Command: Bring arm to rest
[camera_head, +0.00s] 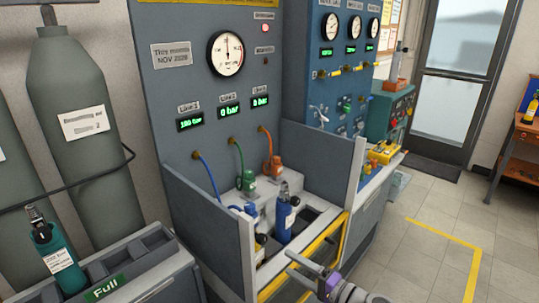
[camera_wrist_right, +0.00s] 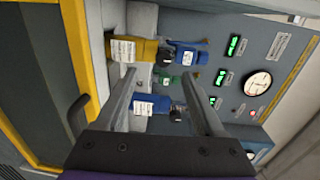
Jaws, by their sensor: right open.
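My right gripper (camera_head: 308,272) is at the front edge of the testbench in the head view, its arm coming from the bottom right. Its jaws are open and empty. In the right wrist view the fingers (camera_wrist_right: 163,88) stand apart, with a blue bottle (camera_wrist_right: 150,103) with a white label seen between and beyond them. The same blue bottle (camera_head: 284,220) stands upright in the bench in the head view, apart from the gripper. My left gripper is in neither view.
The bench has grey side walls and a yellow-striped front rail (camera_head: 318,247). A yellow bottle (camera_wrist_right: 124,50) sits in it. A tray (camera_head: 155,262) with a teal bottle (camera_head: 58,258) is at the left. Clear floor (camera_head: 420,215) lies to the right.

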